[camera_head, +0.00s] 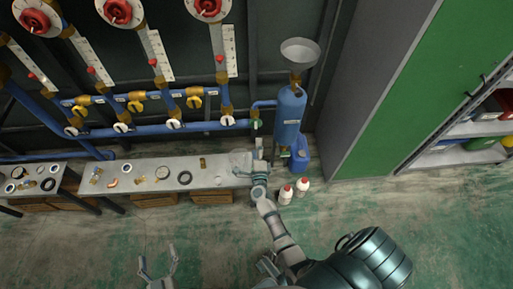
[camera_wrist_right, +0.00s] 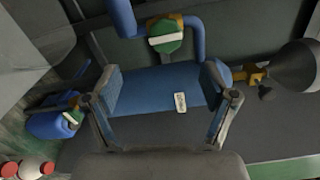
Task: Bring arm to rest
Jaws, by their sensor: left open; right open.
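My right arm reaches up from the lower right in the head view, and its gripper (camera_head: 256,157) is beside the right end of the bench, left of the blue tank (camera_head: 289,115). In the right wrist view the two fingers of this gripper (camera_wrist_right: 160,98) are spread, with the blue tank (camera_wrist_right: 150,88) and its white label visible beyond them. Nothing is held between the fingers. I cannot tell whether they touch the tank. My left gripper (camera_head: 158,262) is open and empty above the floor at the bottom edge of the head view.
A metal bench (camera_head: 215,176) with small fittings runs along the wall under blue pipes and gauges. A funnel (camera_head: 300,51) tops the tank. White bottles (camera_head: 285,195) and a blue jug (camera_head: 300,160) stand near it.

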